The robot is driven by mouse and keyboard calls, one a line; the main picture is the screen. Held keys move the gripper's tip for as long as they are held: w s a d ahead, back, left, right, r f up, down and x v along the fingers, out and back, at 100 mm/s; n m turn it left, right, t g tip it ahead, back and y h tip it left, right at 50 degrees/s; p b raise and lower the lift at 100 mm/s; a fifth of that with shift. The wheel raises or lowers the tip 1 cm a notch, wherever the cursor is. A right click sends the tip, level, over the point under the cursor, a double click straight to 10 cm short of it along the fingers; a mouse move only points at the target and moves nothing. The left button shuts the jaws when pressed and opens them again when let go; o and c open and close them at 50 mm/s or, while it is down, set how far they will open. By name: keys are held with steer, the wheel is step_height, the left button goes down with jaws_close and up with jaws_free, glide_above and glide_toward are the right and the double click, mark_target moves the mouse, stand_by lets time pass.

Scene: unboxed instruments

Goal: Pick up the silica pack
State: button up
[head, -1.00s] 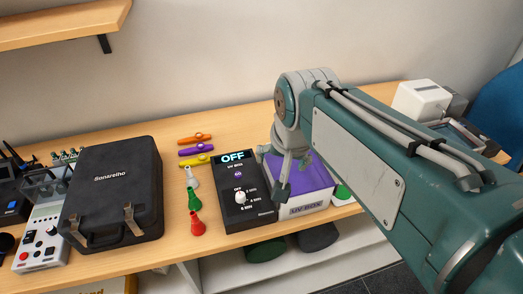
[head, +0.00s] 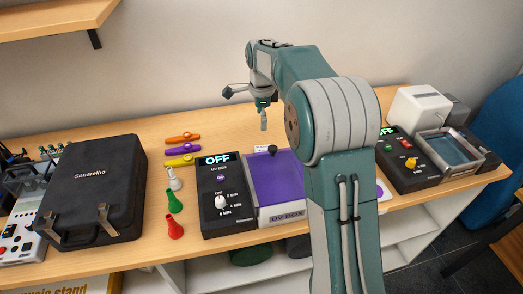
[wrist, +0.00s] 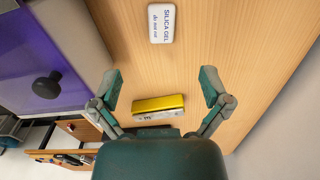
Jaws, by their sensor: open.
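The silica pack (wrist: 161,23) is a small white packet with "SILICA GEL" lettering, lying flat on the wooden table at the top of the wrist view. In the head view I cannot make it out; my arm may hide it. My gripper (wrist: 160,84) is open and empty, its two fingers spread wide. The pack lies beyond the fingertips in the wrist view, roughly centred between them and apart from both. In the head view my gripper (head: 246,106) hangs above the back of the table, behind the UV box.
A yellow and silver harmonica-like item (wrist: 158,104) lies between the fingers in the wrist view. The purple-topped UV box (head: 274,179) with its black knob stands close by. A black case (head: 92,190) and coloured kazoos (head: 182,160) are left. The wall is behind.

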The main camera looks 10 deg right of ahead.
mark_target(263, 148)
steer(key=shift+m, duration=0.3)
steer(key=f, duration=0.7)
steer(key=d+f, duration=0.1)
steer(key=f, duration=0.3)
steer(key=shift+w+f, duration=0.15)
steer(key=shift+f, duration=0.2)
steer(key=shift+a, duration=0.15)
steer(key=c, duration=0.8)
